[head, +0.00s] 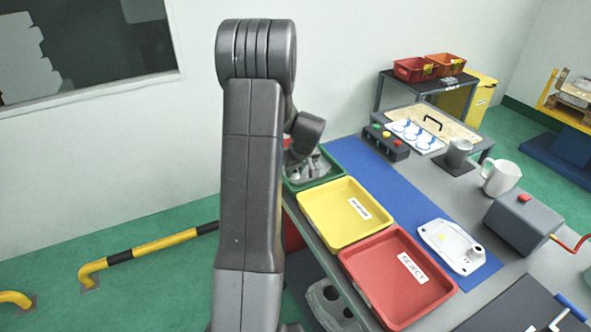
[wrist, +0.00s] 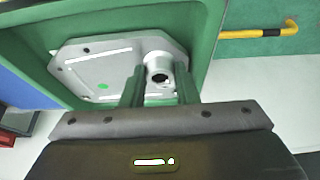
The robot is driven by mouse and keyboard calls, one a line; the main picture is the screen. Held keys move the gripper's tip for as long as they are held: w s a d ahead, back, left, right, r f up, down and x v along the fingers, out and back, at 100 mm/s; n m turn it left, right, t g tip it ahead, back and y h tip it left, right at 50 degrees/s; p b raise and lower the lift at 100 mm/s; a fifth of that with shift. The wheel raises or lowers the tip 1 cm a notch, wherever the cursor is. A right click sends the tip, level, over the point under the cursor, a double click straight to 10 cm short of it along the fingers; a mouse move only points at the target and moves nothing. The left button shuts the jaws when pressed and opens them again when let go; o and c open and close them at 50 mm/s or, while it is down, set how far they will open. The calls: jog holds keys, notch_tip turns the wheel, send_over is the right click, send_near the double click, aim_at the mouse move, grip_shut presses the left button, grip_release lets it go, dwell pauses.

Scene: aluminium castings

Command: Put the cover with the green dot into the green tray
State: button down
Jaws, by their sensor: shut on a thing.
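The cover with the green dot (wrist: 105,72) is a grey metal casting with a round boss; its green dot faces the wrist camera. My gripper (wrist: 160,82) is shut on the cover's boss, one finger on each side. In the wrist view the cover is within the walls of the green tray (wrist: 203,55); I cannot tell whether it touches the tray floor. In the head view the green tray (head: 318,183) is partly behind my arm, with the cover (head: 318,168) partly visible in it. My fingers are hidden there.
A yellow tray (head: 318,212) and a red tray (head: 372,282) marked reject stand in line with the green one. A button box (head: 386,143), mug (head: 501,177) and grey box (head: 520,222) stand behind.

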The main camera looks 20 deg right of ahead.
jog(key=shift+f, duration=0.15)
jog(key=c, duration=1.4)
grip_release()
jog(key=b+v, duration=0.1)
jog(key=v, duration=1.1)
jog(key=shift+w, duration=0.1)
